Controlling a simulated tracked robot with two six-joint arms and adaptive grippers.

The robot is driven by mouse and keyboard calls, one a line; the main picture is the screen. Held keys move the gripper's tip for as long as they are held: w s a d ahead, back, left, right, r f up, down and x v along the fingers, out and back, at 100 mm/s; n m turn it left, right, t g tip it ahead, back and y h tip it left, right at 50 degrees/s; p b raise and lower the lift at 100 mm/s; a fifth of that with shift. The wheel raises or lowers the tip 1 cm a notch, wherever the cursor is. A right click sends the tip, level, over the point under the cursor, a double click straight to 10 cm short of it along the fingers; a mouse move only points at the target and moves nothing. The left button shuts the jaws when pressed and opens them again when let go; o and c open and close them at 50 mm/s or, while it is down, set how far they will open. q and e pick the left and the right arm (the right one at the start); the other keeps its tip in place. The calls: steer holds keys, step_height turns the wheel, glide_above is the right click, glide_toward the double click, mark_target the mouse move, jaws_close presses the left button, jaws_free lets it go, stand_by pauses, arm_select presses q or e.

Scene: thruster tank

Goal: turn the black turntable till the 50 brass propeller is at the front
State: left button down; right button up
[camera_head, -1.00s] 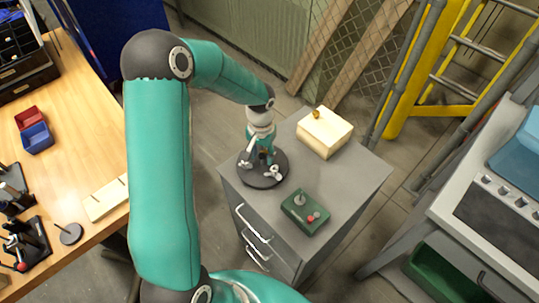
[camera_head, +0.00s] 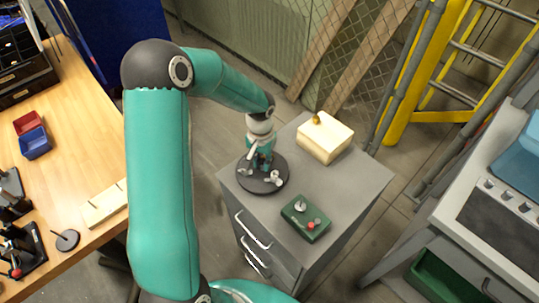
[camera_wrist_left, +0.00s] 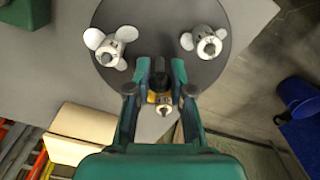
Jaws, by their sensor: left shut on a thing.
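The black turntable (camera_head: 250,184) is a round disc on the grey cabinet top, and its edge also shows in the wrist view (camera_wrist_left: 175,78). My left gripper (camera_head: 263,164) reaches down over it. In the wrist view the fingers (camera_wrist_left: 158,70) are shut on a dark upright part at the disc's edge. A brass-coloured piece (camera_wrist_left: 158,97) with a grey hub shows between the fingers, partly hidden by them. A white propeller (camera_wrist_left: 110,46) and another white one (camera_wrist_left: 204,43) stand farther across the disc. I cannot read any numbers. My right gripper is not in view.
A green control box (camera_head: 305,219) with a red button stands near the cabinet's front right. A cream block (camera_head: 325,138) with a brass knob is behind. The wooden bench (camera_head: 90,165) at left holds red and blue bins. Bare grey top lies between.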

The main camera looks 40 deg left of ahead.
arm_select(q)
steer(key=shift+n+b, duration=1.35)
steer(key=shift+n, duration=0.15)
steer(key=shift+f+n+b, duration=0.1)
steer(key=shift+n+b, duration=1)
steer(key=shift+n, duration=0.7)
steer(key=shift+b, duration=0.4)
steer(key=shift+n+b, duration=0.75)
steer(key=shift+n, duration=0.95)
